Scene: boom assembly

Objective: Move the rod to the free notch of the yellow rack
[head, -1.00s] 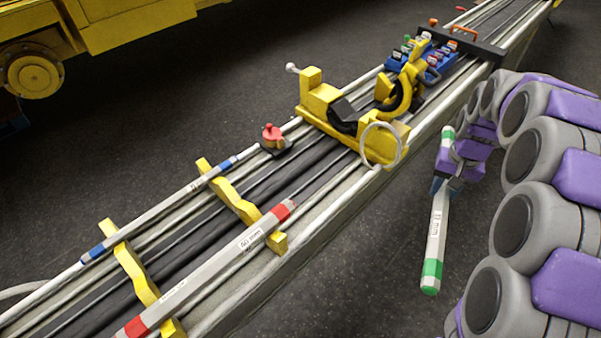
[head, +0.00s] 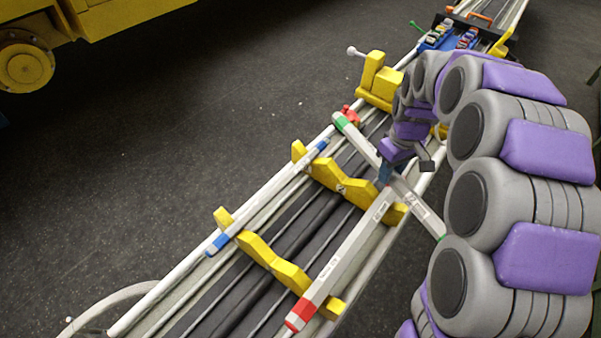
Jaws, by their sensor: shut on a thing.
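My gripper (head: 386,176) is shut around the middle of a white rod with green ends (head: 410,203). The held rod lies diagonally across the rail, its far green end near the red knob and its near end by my arm. It passes above the far end of the red-banded rod (head: 345,255); I cannot tell the gap. The yellow rack is two notched bars, a near one (head: 262,253) and a far one (head: 327,172). The blue-banded rod (head: 265,200) rests in the left notches and the red-banded rod in the right ones. The middle notches are empty.
A yellow clamp (head: 380,85) and a red knob (head: 349,115) stand on the rail beyond the rack. A blue tray of small coloured parts (head: 452,38) is farther back. A yellow machine (head: 110,15) is at the upper left. Dark floor (head: 200,110) lies left of the rail.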

